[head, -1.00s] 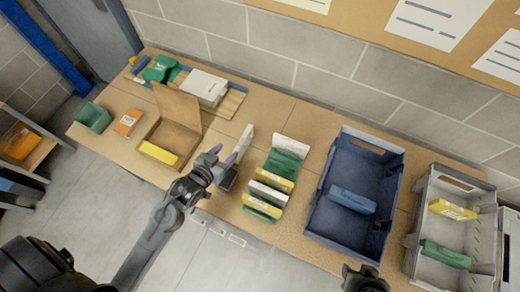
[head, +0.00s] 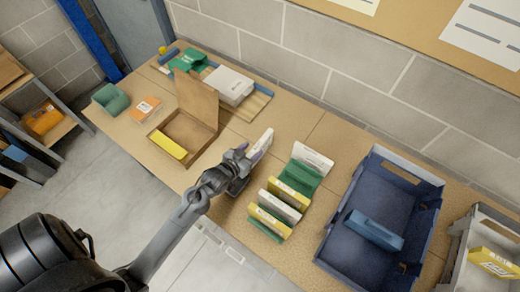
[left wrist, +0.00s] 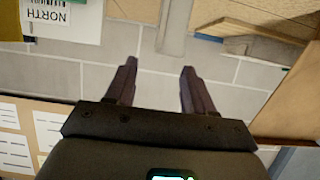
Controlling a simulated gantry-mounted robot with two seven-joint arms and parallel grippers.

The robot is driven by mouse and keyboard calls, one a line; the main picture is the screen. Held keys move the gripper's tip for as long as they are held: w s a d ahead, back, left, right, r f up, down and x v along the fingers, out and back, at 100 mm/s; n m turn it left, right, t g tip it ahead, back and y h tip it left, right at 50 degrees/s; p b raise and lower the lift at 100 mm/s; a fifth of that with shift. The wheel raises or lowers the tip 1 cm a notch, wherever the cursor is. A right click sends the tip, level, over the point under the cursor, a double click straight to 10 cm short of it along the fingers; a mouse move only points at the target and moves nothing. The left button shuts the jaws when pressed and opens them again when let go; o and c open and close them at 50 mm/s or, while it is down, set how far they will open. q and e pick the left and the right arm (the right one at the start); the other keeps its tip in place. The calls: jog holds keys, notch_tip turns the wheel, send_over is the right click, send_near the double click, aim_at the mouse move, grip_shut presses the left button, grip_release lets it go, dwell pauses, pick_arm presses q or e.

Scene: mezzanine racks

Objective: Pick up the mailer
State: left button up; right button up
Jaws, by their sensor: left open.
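Several flat packets stand in a leaning row on the table: a white one (head: 312,158) at the back, a green one (head: 300,178), then yellow (head: 289,193) and white ones in front. I cannot tell which is the mailer. A slim white piece (head: 262,143) stands just beyond my left gripper (head: 240,158), partly hidden by it; contact is unclear. In the left wrist view, my left gripper (left wrist: 158,72) is open, with grey wall showing between its fingers. A white label reading NORTH (left wrist: 62,18) is at upper left there. My right gripper is out of view.
A blue tote (head: 340,245) holding a blue packet (head: 374,232) stands right of the row, with a grey tote (head: 454,262) beyond. An open cardboard box (head: 205,102) is left of the gripper. A white box (head: 229,85) lies behind. Bare table lies behind the row.

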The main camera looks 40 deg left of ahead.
aim_at(259, 144)
pick_arm(q)
jog(key=shift+f+x, duration=0.2)
jog(key=shift+x, duration=2.5)
jog(key=shift+s+a, duration=0.1)
grip_shut()
